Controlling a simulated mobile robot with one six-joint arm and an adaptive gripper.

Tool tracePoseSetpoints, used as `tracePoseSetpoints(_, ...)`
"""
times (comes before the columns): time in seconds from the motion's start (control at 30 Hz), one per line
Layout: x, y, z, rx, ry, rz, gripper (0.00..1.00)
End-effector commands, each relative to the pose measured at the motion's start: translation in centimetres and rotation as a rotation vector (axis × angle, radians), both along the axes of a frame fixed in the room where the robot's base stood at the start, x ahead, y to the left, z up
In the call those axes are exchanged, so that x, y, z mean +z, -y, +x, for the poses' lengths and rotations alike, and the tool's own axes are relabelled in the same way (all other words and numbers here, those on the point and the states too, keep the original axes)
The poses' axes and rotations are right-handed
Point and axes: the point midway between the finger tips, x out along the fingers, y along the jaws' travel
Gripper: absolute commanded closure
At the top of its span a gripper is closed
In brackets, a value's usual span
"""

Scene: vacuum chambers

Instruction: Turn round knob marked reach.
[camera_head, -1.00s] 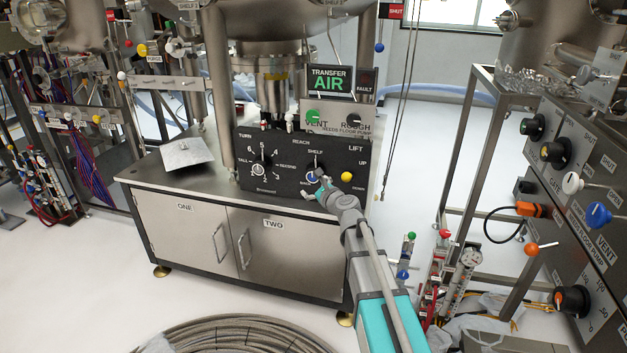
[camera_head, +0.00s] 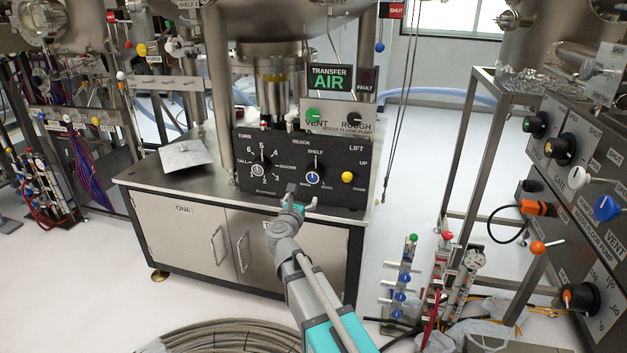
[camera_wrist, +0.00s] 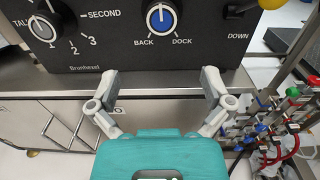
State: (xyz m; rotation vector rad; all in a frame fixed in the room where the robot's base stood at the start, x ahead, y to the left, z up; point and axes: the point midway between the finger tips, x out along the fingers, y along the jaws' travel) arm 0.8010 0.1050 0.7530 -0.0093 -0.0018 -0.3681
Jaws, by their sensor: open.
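The reach knob (camera_head: 313,178) is round and black with a blue cap, on the black panel (camera_head: 285,150) under the word REACH. Its white pointer points up toward SHELF. In the wrist view the knob (camera_wrist: 161,18) is at the top middle, with BACK and DOCK printed below it. My gripper (camera_head: 302,195) is open and empty, below and slightly left of the knob and apart from it. In the wrist view my gripper (camera_wrist: 160,80) has its two fingers spread wide, with the cabinet's top edge between them.
The turn knob (camera_head: 258,169) is on the panel's left, and the yellow lift knob (camera_head: 347,177) is on its right. A metal cabinet (camera_head: 190,240) carries the panel. A coiled hose (camera_head: 215,335) lies on the floor. A valve rack (camera_head: 403,280) stands at right.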

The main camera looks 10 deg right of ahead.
Motion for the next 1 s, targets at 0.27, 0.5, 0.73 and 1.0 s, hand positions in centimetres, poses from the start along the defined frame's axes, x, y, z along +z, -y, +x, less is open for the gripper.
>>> tracePoseSetpoints(0.27,-0.1,-0.1,-0.4,-0.021,0.0,0.011,0.0)
tracePoseSetpoints(0.5,-0.1,0.0,-0.2,-0.02,0.0,0.01,0.0)
tracePoseSetpoints(0.73,-0.1,0.4,1.0,-0.021,0.0,0.01,0.0)
tracePoseSetpoints(1.0,-0.1,1.7,4.3,-0.021,0.0,0.01,0.0)
